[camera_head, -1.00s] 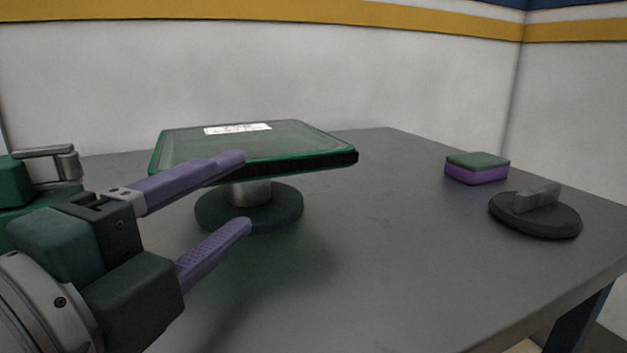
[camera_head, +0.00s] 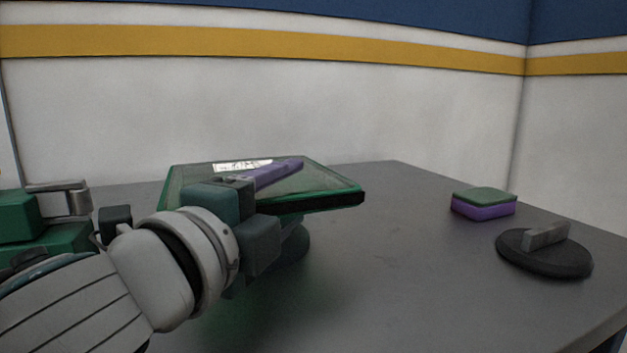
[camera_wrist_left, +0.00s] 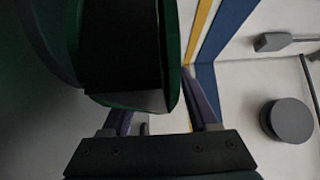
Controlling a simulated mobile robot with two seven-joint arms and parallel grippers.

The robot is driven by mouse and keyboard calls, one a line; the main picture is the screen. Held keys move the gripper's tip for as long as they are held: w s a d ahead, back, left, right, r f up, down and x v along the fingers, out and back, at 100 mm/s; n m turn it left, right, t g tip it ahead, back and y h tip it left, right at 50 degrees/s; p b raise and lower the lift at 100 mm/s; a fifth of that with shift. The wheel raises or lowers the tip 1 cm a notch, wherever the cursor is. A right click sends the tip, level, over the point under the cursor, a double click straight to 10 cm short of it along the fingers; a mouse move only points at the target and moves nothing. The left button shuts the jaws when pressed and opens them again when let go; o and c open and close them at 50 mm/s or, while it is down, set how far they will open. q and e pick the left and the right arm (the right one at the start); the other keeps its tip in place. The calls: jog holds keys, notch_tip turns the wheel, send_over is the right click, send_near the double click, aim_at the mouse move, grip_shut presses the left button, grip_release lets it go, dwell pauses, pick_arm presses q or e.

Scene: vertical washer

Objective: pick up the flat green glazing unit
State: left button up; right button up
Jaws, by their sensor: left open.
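The flat green glazing unit (camera_head: 335,190) is a glassy slab with a green rim, a dark edge and a white label. It lies level on a round stand (camera_head: 295,246), mostly hidden by my left arm. My left gripper (camera_head: 272,192) is at its near side. One purple finger reaches over the top face; the other finger is hidden in the head view. In the left wrist view, the unit's edge (camera_wrist_left: 171,55) stands between the two open fingers of my gripper (camera_wrist_left: 165,112), with a gap beside the upper finger. My right gripper is not in view.
A green and purple sponge-like block (camera_head: 484,204) and a dark round disc with a grip bar (camera_head: 545,253) lie on the grey table (camera_head: 420,290) at the right. A green box with a metal handle (camera_head: 50,222) is at the left. A wall stands behind.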

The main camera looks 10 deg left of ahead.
pick_arm(q)
jog(key=shift+c, duration=0.2)
grip_shut()
dwell(1.1)
jog(key=shift+r, duration=0.15)
